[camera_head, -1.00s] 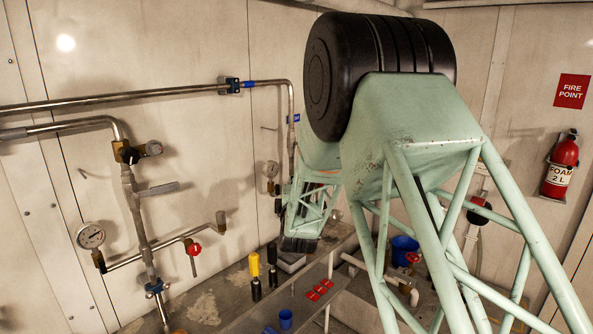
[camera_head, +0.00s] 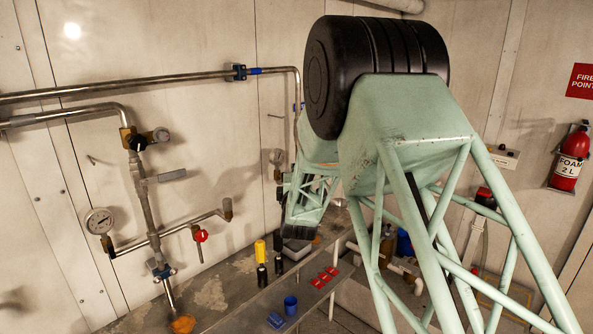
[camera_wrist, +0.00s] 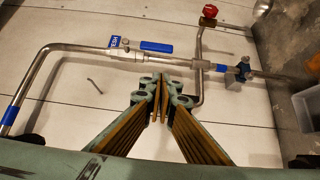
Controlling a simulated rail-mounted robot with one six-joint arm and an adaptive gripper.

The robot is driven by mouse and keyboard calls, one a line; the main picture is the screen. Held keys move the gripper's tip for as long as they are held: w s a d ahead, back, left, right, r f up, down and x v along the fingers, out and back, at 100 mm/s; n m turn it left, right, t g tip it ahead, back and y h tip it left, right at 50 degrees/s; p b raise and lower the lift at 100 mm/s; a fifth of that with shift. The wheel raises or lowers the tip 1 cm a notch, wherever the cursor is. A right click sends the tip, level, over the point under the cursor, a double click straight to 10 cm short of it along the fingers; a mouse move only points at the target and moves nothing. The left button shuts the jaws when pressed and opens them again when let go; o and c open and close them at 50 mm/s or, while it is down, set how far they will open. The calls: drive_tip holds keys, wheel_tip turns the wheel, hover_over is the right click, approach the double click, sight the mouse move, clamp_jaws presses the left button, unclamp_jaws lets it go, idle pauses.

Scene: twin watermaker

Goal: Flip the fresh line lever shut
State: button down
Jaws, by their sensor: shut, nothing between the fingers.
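The fresh line valve shows in the wrist view, on a steel pipe along a pale wall. Its blue lever (camera_wrist: 157,46) lies about parallel to the pipe, beside a blue and white tag (camera_wrist: 117,42). My gripper (camera_wrist: 160,88) is shut and empty. In the wrist view its fingertips appear just below the lever and the pipe, with a gap in the picture between them and the lever. Depth to the wall is hard to tell. In the head view my arm covers much of this area, and I cannot make out the lever there.
In the wrist view a red-knobbed valve (camera_wrist: 210,11) stands on a branch pipe, a blue clamp (camera_wrist: 240,72) is at right, and a grey bin (camera_wrist: 306,108) is at the edge.

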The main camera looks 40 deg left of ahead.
drive_tip(key=w+a, duration=0.5)
drive_tip(key=w, duration=0.5)
drive_tip(key=shift+a+b, duration=0.25)
drive_tip(key=shift+b, duration=0.1)
drive_tip(key=shift+w, duration=0.1)
drive_tip(key=shift+a+f+b, duration=0.15)
drive_tip(key=shift+b, duration=0.2)
drive_tip(key=shift+w, duration=0.15)
idle(0.3)
